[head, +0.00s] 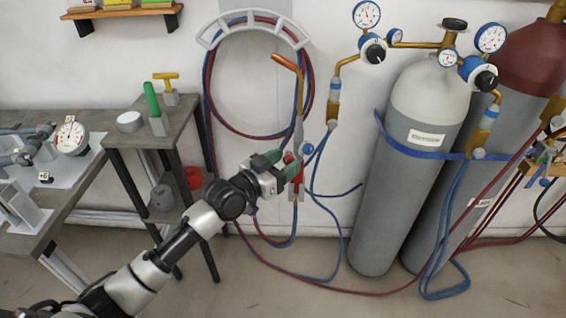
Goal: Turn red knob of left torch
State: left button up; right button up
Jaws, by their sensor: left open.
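The left torch (299,130) hangs upright on the wall below the hose hanger, its copper tip pointing up and left. Its blue knob (307,149) shows on the right side of its body. A red part (298,181), perhaps the red knob or its fitting, shows just beside my fingers and is partly hidden by them. My left gripper (284,164) comes in from the lower left. Its green-padded fingers are open at the torch's lower body, near the red part; I cannot tell whether they touch it. My right gripper is not in view.
Coiled red and blue hoses hang on the hanger (255,25). Grey gas cylinders (395,165) with gauges stand to the right. A small stand (180,125) holds a green-handled tool at left, beside a workbench (65,190). Hoses trail down to the floor.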

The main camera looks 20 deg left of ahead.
pick_arm(q)
jog(key=shift+c, duration=0.4)
jog(key=c, duration=0.8)
jog(key=shift+c, duration=0.2)
jog(key=shift+n+p, duration=0.4)
jog(key=shift+n, duration=0.3)
jog(key=shift+n+p, duration=0.45)
jog(key=shift+n, duration=0.75)
jog(key=n, duration=0.3)
jog(key=shift+p, duration=0.4)
jog(key=shift+a+f+n, duration=0.1)
jog(key=shift+n, duration=1.4)
